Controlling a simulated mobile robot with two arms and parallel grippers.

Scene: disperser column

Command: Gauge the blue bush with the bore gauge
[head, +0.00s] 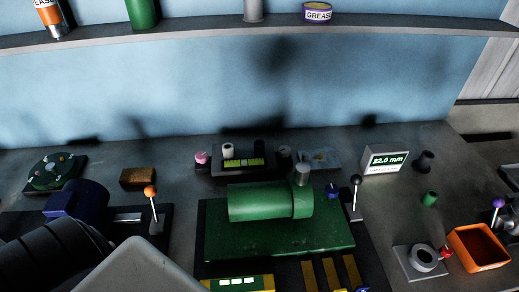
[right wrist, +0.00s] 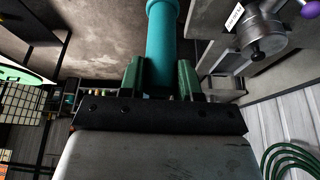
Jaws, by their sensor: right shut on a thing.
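My right gripper (right wrist: 160,76) shows in the right wrist view, its two green fingers shut on a teal cylinder (right wrist: 163,36). This may be the bore gauge's handle; its far end is out of the picture. In the head view a small dark blue piece (head: 332,190) sits at the right end of the green machine (head: 262,203). I cannot tell which of the two is the blue bush. A display (head: 386,160) reads 22.0 mm. Neither gripper shows in the head view.
A green bush (head: 430,198) and a dark one (head: 425,160) stand at the right. A grey block with a ring (head: 421,259) is beside an orange bin (head: 478,248). Levers stand at both sides of the machine. A shelf (head: 200,39) runs above the bench.

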